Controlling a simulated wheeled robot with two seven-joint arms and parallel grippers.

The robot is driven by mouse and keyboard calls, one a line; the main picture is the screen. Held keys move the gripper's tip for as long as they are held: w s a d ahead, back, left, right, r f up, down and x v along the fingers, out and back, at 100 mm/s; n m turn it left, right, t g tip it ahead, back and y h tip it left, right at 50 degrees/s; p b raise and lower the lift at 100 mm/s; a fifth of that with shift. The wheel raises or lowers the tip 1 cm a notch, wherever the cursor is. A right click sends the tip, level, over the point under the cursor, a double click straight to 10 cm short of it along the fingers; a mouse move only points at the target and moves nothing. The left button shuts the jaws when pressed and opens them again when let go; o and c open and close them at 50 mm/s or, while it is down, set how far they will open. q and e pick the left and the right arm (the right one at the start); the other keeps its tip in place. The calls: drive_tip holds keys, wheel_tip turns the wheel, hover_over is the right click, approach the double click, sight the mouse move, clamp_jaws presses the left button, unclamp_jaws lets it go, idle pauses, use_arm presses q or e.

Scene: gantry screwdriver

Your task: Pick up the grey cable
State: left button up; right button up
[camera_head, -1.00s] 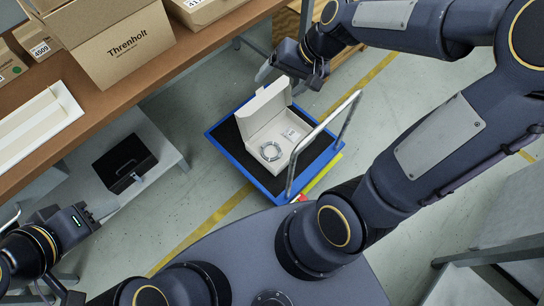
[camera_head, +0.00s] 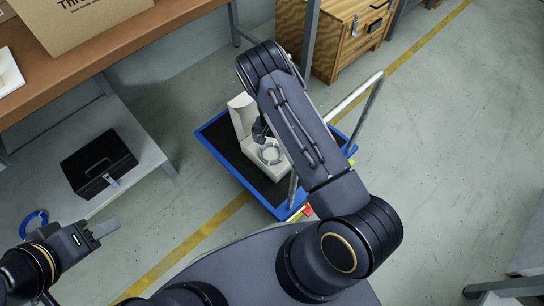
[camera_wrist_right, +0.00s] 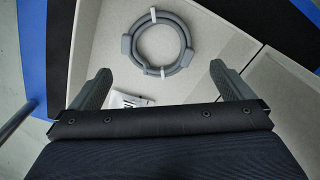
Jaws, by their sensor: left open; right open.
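The grey cable (camera_head: 270,153) is a coiled ring lying in an open white box (camera_head: 241,118) on a blue-edged cart. My left gripper (camera_head: 98,232) is at the lower left, away from the box, open and empty.
The blue-edged cart (camera_head: 212,146) has a metal handle (camera_head: 355,98) at its right. A small white packet (camera_wrist_right: 127,101) lies in the box. A black case (camera_head: 98,165) sits on a low shelf; a blue ring (camera_head: 34,222) is near my left gripper. A wooden cabinet (camera_head: 340,35) stands behind.

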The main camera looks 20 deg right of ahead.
sight(272, 155)
wheel_tip(272, 155, down, 8)
drive_tip(key=b, duration=0.3)
drive_tip(key=shift+s+r, duration=0.15)
drive_tip(key=shift+r, duration=0.2)
drive_tip(key=c, duration=0.7)
